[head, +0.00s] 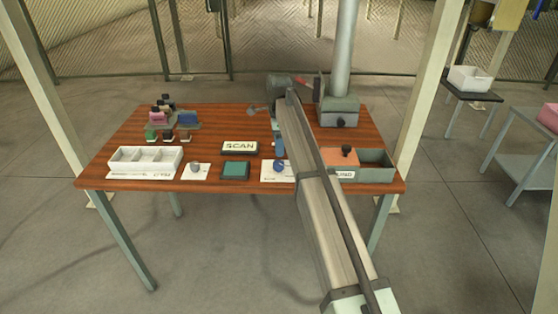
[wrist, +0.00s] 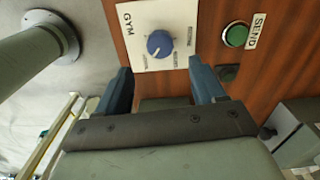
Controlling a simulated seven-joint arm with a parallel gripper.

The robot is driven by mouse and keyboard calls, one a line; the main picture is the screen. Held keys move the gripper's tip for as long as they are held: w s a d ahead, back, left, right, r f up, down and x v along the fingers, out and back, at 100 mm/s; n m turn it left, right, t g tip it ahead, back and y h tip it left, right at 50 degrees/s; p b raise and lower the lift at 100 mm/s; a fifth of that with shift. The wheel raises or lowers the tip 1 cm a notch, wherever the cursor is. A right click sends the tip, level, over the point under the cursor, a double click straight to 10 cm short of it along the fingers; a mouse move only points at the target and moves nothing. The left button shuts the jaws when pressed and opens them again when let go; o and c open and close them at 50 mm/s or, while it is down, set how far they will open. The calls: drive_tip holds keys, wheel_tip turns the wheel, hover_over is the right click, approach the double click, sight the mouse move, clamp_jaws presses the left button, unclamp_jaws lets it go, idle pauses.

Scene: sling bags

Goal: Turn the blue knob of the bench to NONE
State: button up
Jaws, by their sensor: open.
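The blue knob (head: 279,167) sits on a white card near the front edge of the wooden bench (head: 215,119). In the wrist view the blue knob (wrist: 160,43) shows a short pale pointer mark towards its lower side. Its white card (wrist: 185,12) reads GYM at one corner; the other small words around the knob are too small to read. My gripper (wrist: 160,68) is open, its two blue fingers apart and nothing between them. In the picture, the knob lies just beyond the fingertips, roughly centred between them. In the head view my gripper (head: 278,144) is partly hidden by my arm.
A green button (wrist: 236,35) labelled SEND is right of the knob in the wrist view.

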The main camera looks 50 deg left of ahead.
sight(279, 163)
wheel_tip(279, 163, down, 8)
drive_tip(key=shift+r, duration=0.25)
drive_tip(key=c, duration=1.1)
